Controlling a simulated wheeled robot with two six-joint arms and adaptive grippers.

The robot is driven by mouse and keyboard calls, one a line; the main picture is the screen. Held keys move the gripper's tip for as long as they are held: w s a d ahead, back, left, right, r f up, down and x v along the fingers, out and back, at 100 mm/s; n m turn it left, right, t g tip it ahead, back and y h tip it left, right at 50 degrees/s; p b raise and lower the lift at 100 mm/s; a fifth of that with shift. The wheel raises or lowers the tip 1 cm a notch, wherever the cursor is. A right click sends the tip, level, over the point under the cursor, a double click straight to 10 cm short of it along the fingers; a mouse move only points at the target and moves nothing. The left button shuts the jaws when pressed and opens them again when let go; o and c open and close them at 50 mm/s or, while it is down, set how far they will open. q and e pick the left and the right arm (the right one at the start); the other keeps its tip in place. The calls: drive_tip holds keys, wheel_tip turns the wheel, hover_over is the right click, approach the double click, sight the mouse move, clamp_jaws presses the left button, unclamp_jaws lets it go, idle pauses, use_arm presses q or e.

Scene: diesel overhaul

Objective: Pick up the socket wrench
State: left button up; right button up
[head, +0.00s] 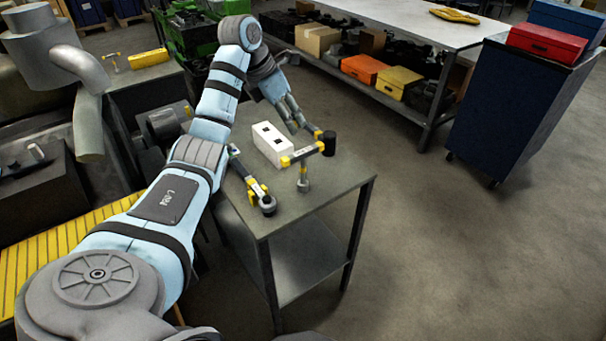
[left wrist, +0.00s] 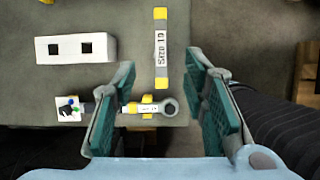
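The likely socket wrench (head: 302,155) is a T-shaped tool. It stands upright on a small grey table (head: 330,185), its crossbar yellow at both ends. In the left wrist view its labelled bar (left wrist: 161,50) lies ahead of the gap between my fingers. My left gripper (head: 294,122) is above the table, behind a white block. In the left wrist view its fingers (left wrist: 162,105) are apart, with nothing held between them. A ring-ended tool with yellow bands (head: 256,190) lies near the table's left edge; the left finger partly covers it (left wrist: 150,108). My right gripper is out of view.
A white block (head: 270,144) with two square holes stands beside the T-shaped tool. A blue cabinet (head: 515,110) and a long workbench (head: 420,20) stand beyond. The floor at right is clear.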

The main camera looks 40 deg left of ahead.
sight(302, 151)
use_arm(q)
wheel_tip(302, 151, down, 3)
drive_tip(key=shift+f+b, duration=0.15)
drive_tip(key=shift+b, duration=0.85)
drive_tip(key=x, duration=1)
drive_tip(key=shift+d+f, duration=0.15)
drive_tip(key=shift+f, duration=0.3)
clamp_jaws()
